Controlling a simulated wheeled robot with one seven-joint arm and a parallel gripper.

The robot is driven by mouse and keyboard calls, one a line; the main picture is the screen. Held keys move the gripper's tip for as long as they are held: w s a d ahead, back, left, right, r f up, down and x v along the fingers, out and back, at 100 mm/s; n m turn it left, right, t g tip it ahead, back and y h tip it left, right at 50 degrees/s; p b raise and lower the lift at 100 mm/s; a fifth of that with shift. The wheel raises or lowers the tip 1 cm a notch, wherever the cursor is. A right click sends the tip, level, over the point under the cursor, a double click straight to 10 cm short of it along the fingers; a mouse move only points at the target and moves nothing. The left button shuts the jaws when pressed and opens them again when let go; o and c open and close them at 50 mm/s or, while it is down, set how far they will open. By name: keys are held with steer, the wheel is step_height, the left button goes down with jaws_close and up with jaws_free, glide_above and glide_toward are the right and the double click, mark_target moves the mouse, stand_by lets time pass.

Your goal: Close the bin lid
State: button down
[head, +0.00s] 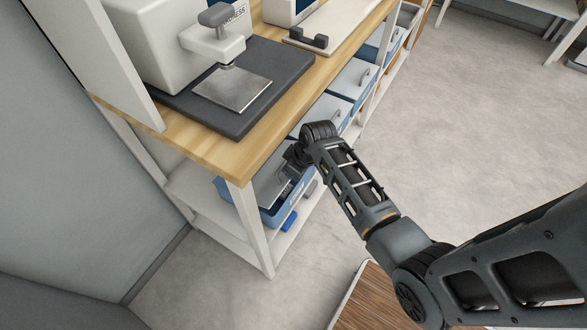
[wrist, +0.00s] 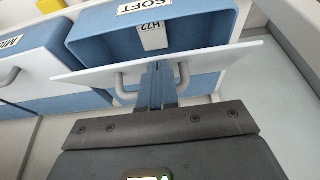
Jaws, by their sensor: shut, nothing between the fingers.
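The blue bin (wrist: 215,25) labelled SOFT fills the upper middle of the wrist view. Its white lid (wrist: 85,76) is tilted away from the bin, leaving a gap through which the inside and a white H72 tag show. In the head view the bin (head: 270,216) is on the shelf under the near end of the bench, partly hidden by the bench top and my arm. My gripper (wrist: 158,72) is shut and empty, its fingers between the two ends of the lid's handle (wrist: 183,76). I cannot tell whether they touch the lid. The gripper also shows in the head view (head: 289,172).
A neighbouring blue bin (wrist: 62,48) stands close on the left in the wrist view. The wooden bench top (head: 215,160) overhangs the shelf, and a white bench leg (head: 252,232) stands near my gripper. The grey floor (head: 470,110) beyond is clear.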

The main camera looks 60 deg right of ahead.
step_height(320, 180, down, 7)
steer(key=s+t+b, duration=0.3)
steer(key=t+b, duration=0.1)
steer(key=b, duration=0.4)
steer(key=shift+r, duration=0.2)
